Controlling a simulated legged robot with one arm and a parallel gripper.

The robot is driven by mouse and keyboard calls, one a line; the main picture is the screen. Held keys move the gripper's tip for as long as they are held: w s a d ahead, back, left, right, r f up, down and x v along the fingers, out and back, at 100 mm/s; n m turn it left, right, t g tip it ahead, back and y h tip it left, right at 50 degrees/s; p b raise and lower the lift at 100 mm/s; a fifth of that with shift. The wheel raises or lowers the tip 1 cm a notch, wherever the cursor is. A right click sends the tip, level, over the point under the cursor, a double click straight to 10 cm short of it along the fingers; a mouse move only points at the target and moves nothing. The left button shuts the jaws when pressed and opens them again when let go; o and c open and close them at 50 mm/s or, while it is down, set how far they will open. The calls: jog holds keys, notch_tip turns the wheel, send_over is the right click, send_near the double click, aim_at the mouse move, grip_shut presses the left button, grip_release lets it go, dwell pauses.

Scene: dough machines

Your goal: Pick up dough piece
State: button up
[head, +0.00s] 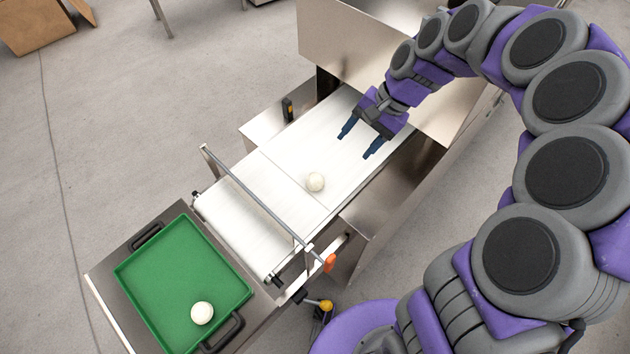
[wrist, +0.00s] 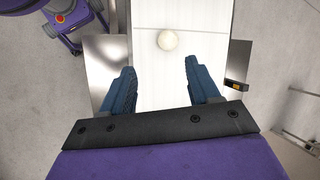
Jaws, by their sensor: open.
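A round, pale dough piece (head: 315,182) lies on the white conveyor belt (head: 275,200), near a seam across it. A second dough piece (head: 202,313) sits in the green tray (head: 165,270) at the lower left. My gripper (head: 359,146) is open and empty above the belt, up and to the right of the dough piece on it. In the wrist view, the belt's dough piece (wrist: 168,40) lies beyond the fingertips of my gripper (wrist: 158,78), between their lines and a little right of centre. The gripper does not touch it.
A metal bar (head: 255,200) crosses above the belt between the dough piece and the tray. A steel machine hood (head: 385,60) stands at the belt's far end. Metal side plates (head: 375,205) flank the belt. The grey floor at left is mostly clear.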

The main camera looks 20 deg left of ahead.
jog(key=m, duration=0.2)
send_near(318, 178)
jog(key=b+x, duration=0.1)
jog(key=x, duration=0.2)
jog(key=b+x, duration=0.1)
jog(key=x, duration=0.1)
jog(key=shift+w+a+f+b, duration=0.15)
jog(key=shift+w+f+b, duration=0.05)
jog(key=shift+w+b, duration=0.15)
jog(key=b+x, duration=0.1)
jog(key=x, duration=0.4)
jog(key=shift+s+b, duration=0.35)
jog(key=shift+s, duration=0.05)
jog(key=shift+r, duration=0.1)
jog(key=c, duration=0.8)
jog(key=shift+c, duration=0.2)
